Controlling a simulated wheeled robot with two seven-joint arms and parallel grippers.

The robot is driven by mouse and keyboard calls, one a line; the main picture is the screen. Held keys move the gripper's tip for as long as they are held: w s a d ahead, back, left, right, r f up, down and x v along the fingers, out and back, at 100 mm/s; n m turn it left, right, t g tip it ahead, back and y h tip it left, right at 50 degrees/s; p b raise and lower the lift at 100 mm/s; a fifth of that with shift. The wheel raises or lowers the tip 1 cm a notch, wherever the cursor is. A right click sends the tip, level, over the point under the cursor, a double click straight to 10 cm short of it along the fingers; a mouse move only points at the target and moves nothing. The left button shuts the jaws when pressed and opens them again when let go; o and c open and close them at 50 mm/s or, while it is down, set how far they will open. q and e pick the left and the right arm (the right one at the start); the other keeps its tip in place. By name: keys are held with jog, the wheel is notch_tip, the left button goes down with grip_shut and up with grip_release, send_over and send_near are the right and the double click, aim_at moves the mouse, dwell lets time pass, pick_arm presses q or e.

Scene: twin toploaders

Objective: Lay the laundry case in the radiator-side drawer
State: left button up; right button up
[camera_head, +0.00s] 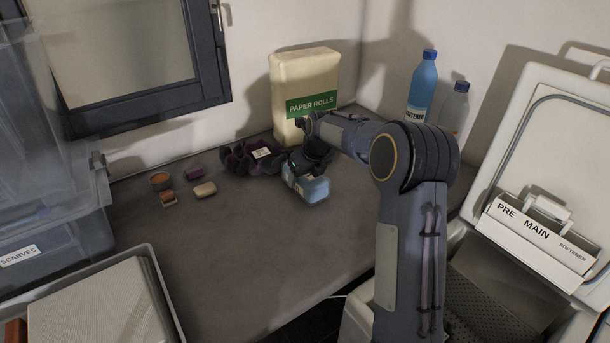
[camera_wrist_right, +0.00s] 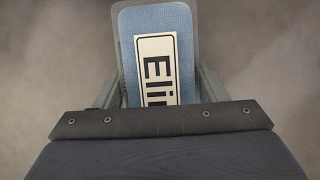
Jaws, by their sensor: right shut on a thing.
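A small blue case (camera_head: 313,189) is at the middle of the dark counter, near its back. In the wrist view the case (camera_wrist_right: 187,75) shows a white label with black letters starting "Eli", the rest hidden by the gripper. My right gripper (camera_head: 300,172) is shut on the case from above. I cannot tell whether the case touches the counter. My left gripper is not in view. No radiator shows, and I cannot identify the radiator-side drawer. A white dispenser marked PRE, MAIN and SOFTENER (camera_head: 538,240) sits on the raised lid of the toploader at right.
A paper rolls pack (camera_head: 303,85) and a blue softener bottle (camera_head: 422,88) stand at the back. Dark crumpled items (camera_head: 240,160), a beige soap-like block (camera_head: 205,189) and a small round tub (camera_head: 160,180) lie left. A clear scarves bin (camera_head: 50,235) stands far left.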

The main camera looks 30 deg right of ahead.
jog(key=shift+f, duration=0.1)
jog(key=o, duration=1.2)
jog(key=shift+c, duration=0.2)
